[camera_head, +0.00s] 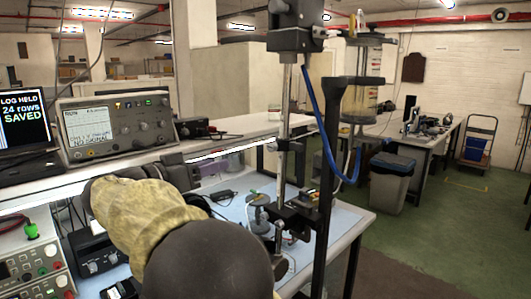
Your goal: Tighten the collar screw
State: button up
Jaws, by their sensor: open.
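An upright steel rod (284,110) stands at the bench's right end, with a dark block (295,38) at its top. A lower dark clamp (297,217) is near the bench top. A clear cylinder (359,103) with yellowish contents is held on a black frame to the right. My gripper (212,170) is open, left of the rod and apart from it. Its fingertips are small and partly hard to separate from the bench behind.
A bench (345,222) with a pale blue mat carries small parts. A boxed instrument (118,127) and a laptop screen (22,117) reading "LOG HELD 24 rows SAVED" stand at left. A blue hose (322,125) hangs right of the rod. A grey bin (391,182) stands on open green floor.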

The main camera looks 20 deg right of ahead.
aim_at(270, 147)
jog(key=shift+d, duration=0.2)
jog(key=p+x, duration=0.5)
jog(key=x, duration=1.2)
jog(key=shift+d+f, duration=0.1)
jog(key=c, duration=1)
